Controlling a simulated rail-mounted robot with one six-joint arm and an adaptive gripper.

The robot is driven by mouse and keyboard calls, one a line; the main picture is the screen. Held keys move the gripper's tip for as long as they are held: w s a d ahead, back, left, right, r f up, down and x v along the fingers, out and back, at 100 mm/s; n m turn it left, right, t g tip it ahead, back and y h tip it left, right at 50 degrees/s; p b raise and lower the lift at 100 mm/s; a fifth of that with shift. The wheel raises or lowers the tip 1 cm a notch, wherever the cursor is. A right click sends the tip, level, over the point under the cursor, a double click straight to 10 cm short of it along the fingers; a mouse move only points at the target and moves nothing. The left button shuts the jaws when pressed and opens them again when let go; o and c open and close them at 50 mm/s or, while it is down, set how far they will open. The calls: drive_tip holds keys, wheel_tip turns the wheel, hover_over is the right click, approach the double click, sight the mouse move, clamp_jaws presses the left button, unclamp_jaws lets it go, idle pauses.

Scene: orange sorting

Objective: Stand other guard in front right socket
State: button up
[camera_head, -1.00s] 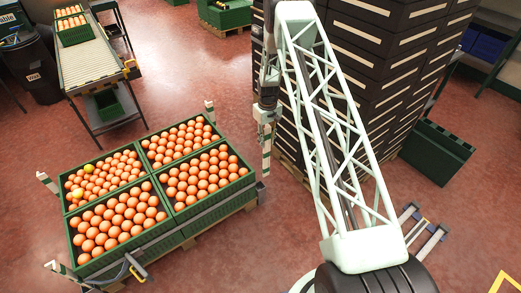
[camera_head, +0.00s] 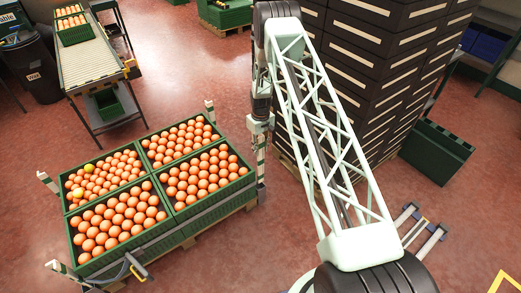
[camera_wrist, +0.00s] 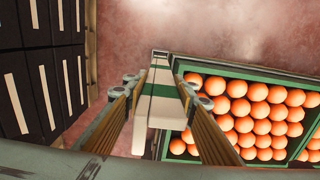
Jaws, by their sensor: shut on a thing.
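The white guard with green bands (camera_head: 261,172) is in my gripper (camera_head: 261,124), held upright at the right corner of the crate pallet (camera_head: 222,212). In the wrist view my gripper (camera_wrist: 160,84) is shut on the guard (camera_wrist: 158,107), with one finger on each side. The guard's lower end is close to the pallet corner; I cannot tell whether it is inside the socket, which is hidden. Other guards stand at the back corner (camera_head: 209,110), the left corner (camera_head: 47,182) and the front corner (camera_head: 60,268).
Green crates full of oranges (camera_head: 211,203) fill the pallet, beside the guard. A tall stack of dark crates (camera_head: 375,70) stands close to the right of my arm. A roller conveyor (camera_head: 88,62) is at the back left. Red floor is clear right of the pallet.

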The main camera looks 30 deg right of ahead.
drive_tip(key=shift+f, duration=0.2)
drive_tip(key=b, duration=0.1)
hover_over(260, 165)
drive_tip(key=shift+w+d+f, duration=0.15)
drive_tip(key=shift+f, duration=0.6)
drive_tip(key=shift+w+d+f, duration=0.15)
drive_tip(key=shift+f, duration=0.55)
drive_tip(key=shift+w+d+f, duration=0.15)
drive_tip(key=shift+f, duration=0.6)
drive_tip(key=shift+f+b, duration=3.15)
drive_tip(key=shift+f, duration=1.55)
drive_tip(key=o, duration=1.2)
drive_tip(key=shift+r, duration=5.95)
